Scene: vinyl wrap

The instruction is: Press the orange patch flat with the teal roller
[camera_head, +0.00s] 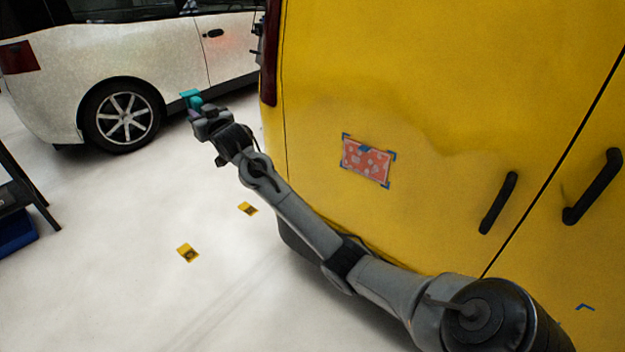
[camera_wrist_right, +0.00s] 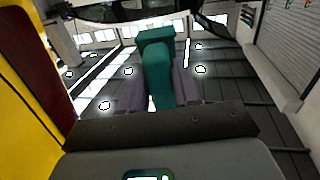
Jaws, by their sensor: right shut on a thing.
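The orange patch (camera_head: 366,162) is a reddish-orange rectangle with pale spots on the yellow van's rear door, with blue corner marks around it and a small blue piece at its top edge. My right gripper (camera_head: 203,112) is left of the patch, beyond the van's left edge and apart from the panel. It is shut on the teal roller (camera_head: 191,98). In the right wrist view the roller (camera_wrist_right: 158,70) stands between the two purple-grey fingers, its wider end pointing away. My left gripper is not in view.
The yellow van (camera_head: 450,90) has two dark door handles (camera_head: 497,203) right of the patch. A white car (camera_head: 150,60) stands at the back left. Yellow floor markers (camera_head: 187,253) lie on the pale floor. A dark stand (camera_head: 18,190) is at the left edge.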

